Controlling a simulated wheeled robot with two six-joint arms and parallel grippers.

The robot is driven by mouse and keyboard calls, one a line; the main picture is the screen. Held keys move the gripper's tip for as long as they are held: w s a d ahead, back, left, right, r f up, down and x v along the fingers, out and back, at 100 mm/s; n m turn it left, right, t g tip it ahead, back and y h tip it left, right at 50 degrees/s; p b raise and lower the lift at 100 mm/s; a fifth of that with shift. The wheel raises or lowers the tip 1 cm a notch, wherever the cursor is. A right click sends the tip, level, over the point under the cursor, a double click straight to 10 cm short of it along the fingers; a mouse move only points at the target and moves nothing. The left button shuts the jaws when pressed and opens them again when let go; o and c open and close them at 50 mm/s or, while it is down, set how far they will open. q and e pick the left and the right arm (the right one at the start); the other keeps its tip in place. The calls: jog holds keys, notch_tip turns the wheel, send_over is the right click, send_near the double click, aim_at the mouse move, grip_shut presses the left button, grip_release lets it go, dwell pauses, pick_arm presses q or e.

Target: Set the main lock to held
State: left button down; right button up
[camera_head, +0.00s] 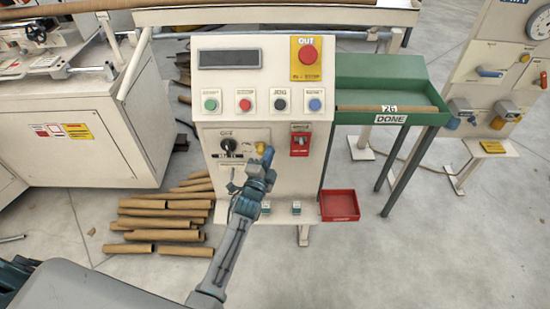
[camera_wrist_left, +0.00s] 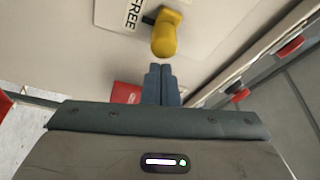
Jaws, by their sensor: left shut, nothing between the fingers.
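A yellow knob (camera_head: 260,147) sticks out of the front panel of the white control console (camera_head: 227,175). In the left wrist view the yellow knob (camera_wrist_left: 166,36) is just beyond my fingertips, beside a plate lettered FREE (camera_wrist_left: 134,14). I cannot read a label that names the main lock. My left gripper (camera_head: 267,156) is in front of the panel, just below and right of the knob. Its fingers (camera_wrist_left: 161,69) are closed together with nothing between them, and a small gap to the knob shows. My right gripper is not in view.
A black rotary switch (camera_head: 229,144) is left of the knob and a red switch (camera_head: 300,143) is right of it. Push buttons and a red OUT button (camera_head: 308,54) are above. A red tray (camera_head: 339,204) is low on the right. Cardboard tubes (camera_head: 160,222) lie on the floor.

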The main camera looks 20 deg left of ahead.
aim_at(256, 145)
pick_arm(q)
jog(key=shift+s+a+f, duration=0.15)
jog(key=shift+a, duration=0.35)
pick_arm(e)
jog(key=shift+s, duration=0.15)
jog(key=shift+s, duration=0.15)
pick_arm(q)
jog(key=a, duration=0.2)
jog(key=s+a, duration=0.1)
jog(key=a, duration=0.1)
jog(key=shift+s+a+b, duration=0.2)
jog(key=shift+a+b, duration=0.1)
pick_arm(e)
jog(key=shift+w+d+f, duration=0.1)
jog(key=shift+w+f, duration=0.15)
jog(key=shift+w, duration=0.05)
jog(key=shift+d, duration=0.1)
pick_arm(q)
jog(key=shift+w, duration=0.1)
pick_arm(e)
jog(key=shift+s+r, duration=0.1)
